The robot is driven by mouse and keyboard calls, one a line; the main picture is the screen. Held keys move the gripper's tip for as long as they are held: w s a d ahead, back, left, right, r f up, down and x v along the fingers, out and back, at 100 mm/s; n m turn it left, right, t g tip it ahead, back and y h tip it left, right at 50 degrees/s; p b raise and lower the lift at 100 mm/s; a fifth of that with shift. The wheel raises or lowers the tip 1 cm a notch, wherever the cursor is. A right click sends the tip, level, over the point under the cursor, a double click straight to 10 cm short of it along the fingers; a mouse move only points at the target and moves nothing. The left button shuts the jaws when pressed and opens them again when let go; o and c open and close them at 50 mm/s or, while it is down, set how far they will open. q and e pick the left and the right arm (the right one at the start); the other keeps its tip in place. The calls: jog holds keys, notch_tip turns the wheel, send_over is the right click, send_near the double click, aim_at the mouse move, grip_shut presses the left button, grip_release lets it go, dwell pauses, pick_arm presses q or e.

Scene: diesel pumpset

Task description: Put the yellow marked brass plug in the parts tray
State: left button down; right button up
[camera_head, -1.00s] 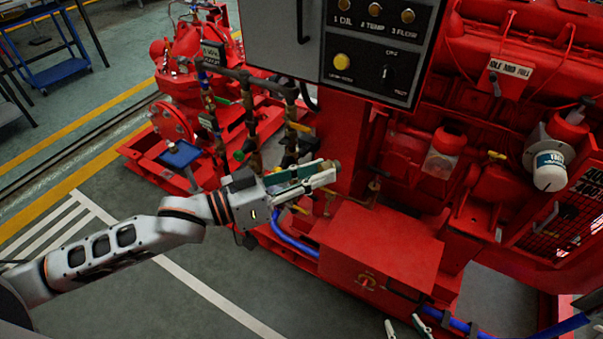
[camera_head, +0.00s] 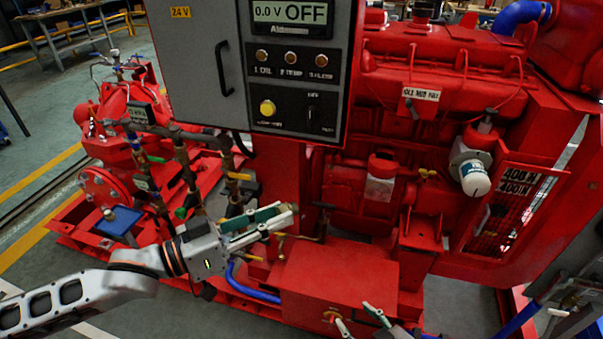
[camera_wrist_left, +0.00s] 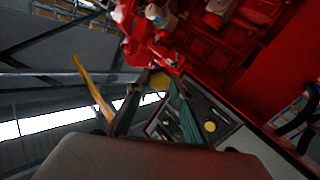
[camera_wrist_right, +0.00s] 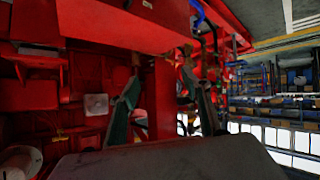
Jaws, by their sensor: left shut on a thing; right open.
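My left gripper (camera_head: 284,217) reaches in front of the red pumpset, below the control box. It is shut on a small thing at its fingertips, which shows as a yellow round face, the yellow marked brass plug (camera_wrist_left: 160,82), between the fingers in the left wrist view. The fingers hide most of the plug's body. My right gripper (camera_head: 350,312) is at the bottom middle of the head view, by the red box's front edge. It is open, and nothing shows held between its fingers in the right wrist view (camera_wrist_right: 160,82).
The grey control box (camera_head: 190,60) with its yellow button (camera_head: 267,108) stands above the left gripper. A flat-topped red box (camera_head: 335,275) lies below it. Brass valves and pipes (camera_head: 185,180) stand close on the left. A white filter (camera_head: 474,178) is at right.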

jog(key=w+a+r+n+g+y, duration=0.1)
jog(key=w+a+r+n+y, duration=0.1)
jog(key=w+a+r+n, duration=0.55)
jog(key=w+a+r+n+g+y, duration=0.1)
jog(key=w+a+r+n+y, duration=0.15)
jog(key=w+a+r, duration=0.9)
notch_tip(320, 180, up, 24)
jog(key=n+g+h, duration=0.2)
jog(key=n+g, duration=0.3)
jog(key=n, duration=1.3)
send_over(288, 205)
jog(key=a, duration=0.3)
jog(key=s+d+r+n+h, duration=0.2)
jog(key=s+d+n+h, duration=0.2)
jog(key=d+n, duration=0.15)
jog(key=x, duration=1.1)
jog(key=shift+f, duration=0.25)
